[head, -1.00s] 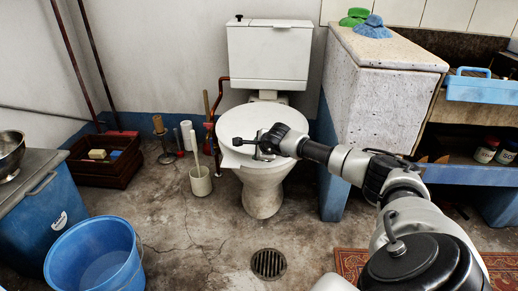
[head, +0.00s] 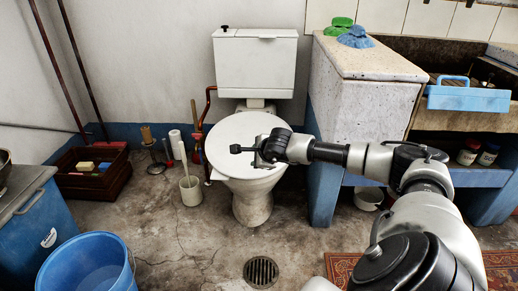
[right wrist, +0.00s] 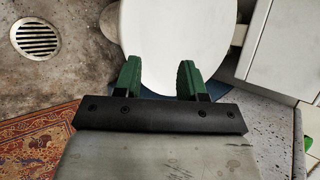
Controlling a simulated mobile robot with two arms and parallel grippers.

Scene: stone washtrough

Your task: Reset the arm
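My right arm comes in from the right in the head view. Its gripper (head: 258,157) is over the closed white toilet lid (head: 236,137); I cannot tell the exact gap to the lid. In the right wrist view, the two green fingertips of my right gripper (right wrist: 160,70) stand apart with nothing between them, and the white lid (right wrist: 178,35) lies beyond them. My left gripper is not in view.
The cistern (head: 256,65) stands behind the toilet, and a speckled stone counter (head: 370,98) stands close on the right. A blue bucket (head: 85,265), a brush holder (head: 191,191) and a brown crate (head: 92,185) are left. A floor drain (head: 261,272) lies in front.

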